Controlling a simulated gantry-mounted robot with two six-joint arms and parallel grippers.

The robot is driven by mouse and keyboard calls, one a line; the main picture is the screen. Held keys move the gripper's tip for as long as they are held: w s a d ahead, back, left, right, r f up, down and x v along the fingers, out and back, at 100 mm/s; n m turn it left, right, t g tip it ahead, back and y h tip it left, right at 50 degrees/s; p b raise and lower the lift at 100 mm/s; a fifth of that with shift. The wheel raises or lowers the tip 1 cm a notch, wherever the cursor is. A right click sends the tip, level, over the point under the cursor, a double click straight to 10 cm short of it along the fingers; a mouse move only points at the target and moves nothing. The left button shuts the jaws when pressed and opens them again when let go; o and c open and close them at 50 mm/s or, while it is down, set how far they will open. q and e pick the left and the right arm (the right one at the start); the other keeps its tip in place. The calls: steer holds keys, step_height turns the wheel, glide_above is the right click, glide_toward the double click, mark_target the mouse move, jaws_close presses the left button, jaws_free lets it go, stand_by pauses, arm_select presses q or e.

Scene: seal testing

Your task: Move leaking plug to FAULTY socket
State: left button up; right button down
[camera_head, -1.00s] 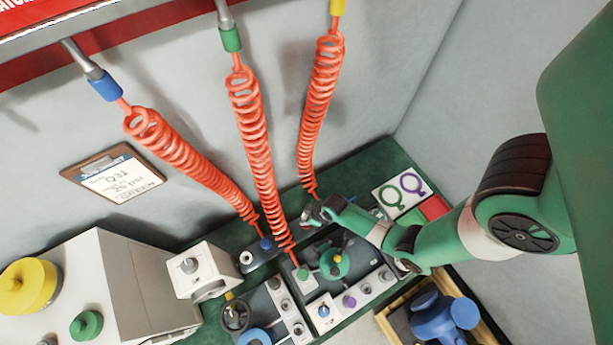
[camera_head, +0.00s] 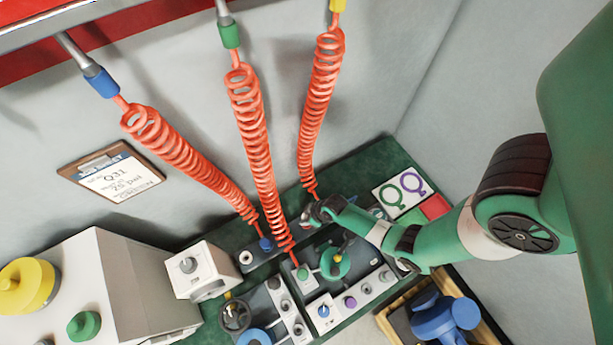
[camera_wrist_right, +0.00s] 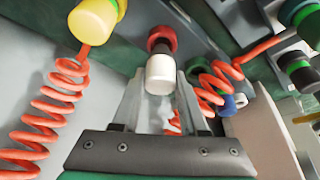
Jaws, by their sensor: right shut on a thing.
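My right gripper (camera_head: 318,210) is at the back of the bench, close to the lower end of the yellow-topped hose (camera_head: 322,90). In the right wrist view its two fingers (camera_wrist_right: 160,85) are on either side of a white cylindrical plug (camera_wrist_right: 160,75) with a black band and red far end, and are shut on it. I cannot tell whether the red end touches anything. The head view hides this plug behind the gripper. A white block with a purple plug (camera_head: 350,302) and a blue plug (camera_head: 323,311) stand at the front. I read no FAULTY label. My left gripper is not in view.
Orange coiled hoses hang with green (camera_head: 302,272) and blue (camera_head: 266,243) ends at the bench. In the wrist view a yellow fitting (camera_wrist_right: 95,20) sits close left of the fingers. A ring-symbol card (camera_head: 403,187) and red panel (camera_head: 435,207) lie right. A grey-white machine (camera_head: 130,275) stands left.

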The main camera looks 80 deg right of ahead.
steer(key=shift+f+b, duration=0.75)
steer(key=shift+f, duration=0.2)
steer(key=shift+c, duration=1.8)
jaws_free()
steer(key=shift+r, duration=0.1)
steer(key=d+p+v, duration=0.1)
steer(key=p+v, duration=0.6)
steer(key=v, duration=0.4)
steer(key=shift+a+r+p, duration=0.15)
steer(key=shift+a+p, duration=0.15)
steer(key=shift+a, duration=0.2)
steer(key=shift+s, duration=0.15)
